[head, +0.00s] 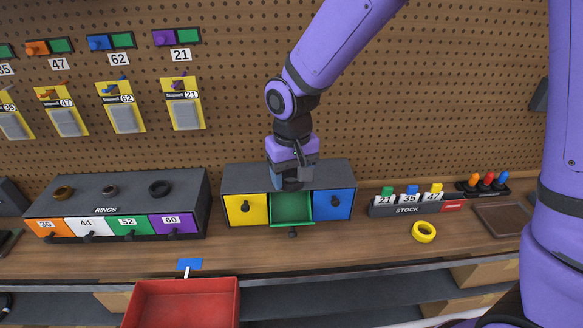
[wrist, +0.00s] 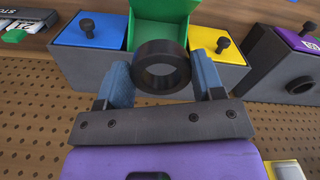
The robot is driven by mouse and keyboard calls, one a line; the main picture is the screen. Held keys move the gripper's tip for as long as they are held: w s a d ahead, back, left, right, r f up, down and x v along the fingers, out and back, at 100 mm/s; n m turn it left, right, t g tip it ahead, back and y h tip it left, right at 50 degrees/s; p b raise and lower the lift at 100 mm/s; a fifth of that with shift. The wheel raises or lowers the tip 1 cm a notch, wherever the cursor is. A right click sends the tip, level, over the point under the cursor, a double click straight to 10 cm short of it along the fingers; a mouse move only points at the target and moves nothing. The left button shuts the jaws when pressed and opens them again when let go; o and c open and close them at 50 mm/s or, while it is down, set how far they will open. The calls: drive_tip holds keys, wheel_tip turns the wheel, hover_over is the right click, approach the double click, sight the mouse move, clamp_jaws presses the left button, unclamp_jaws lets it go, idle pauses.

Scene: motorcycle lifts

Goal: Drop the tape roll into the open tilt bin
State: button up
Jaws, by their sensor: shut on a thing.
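My gripper (head: 292,178) is shut on a thick black ring that looks like a tape roll (wrist: 162,67). In the wrist view the ring sits between the two blue-grey fingers. In the head view it is the dark shape (head: 291,184) under the gripper. The open tilt bin (head: 291,208) is the green middle one, tipped forward between a shut yellow bin (head: 256,214) and a shut blue bin (head: 327,210). The gripper and ring are over the back part of the green bin, which also shows in the wrist view (wrist: 158,12). The bin's inside is partly hidden by them.
A yellow ring-shaped roll (head: 424,232) lies on the bench to the right. The RINGS cabinet (head: 104,188) with several rings on top stands left. The STOCK rack (head: 412,210) and a brown tray (head: 500,219) stand right. A red bin (head: 182,284) is in front, below.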

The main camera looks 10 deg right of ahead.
drive_tip(key=shift+f, duration=2.1)
drive_tip(key=o, duration=1)
wheel_tip(320, 180, up, 11)
drive_tip(key=shift+f, duration=0.1)
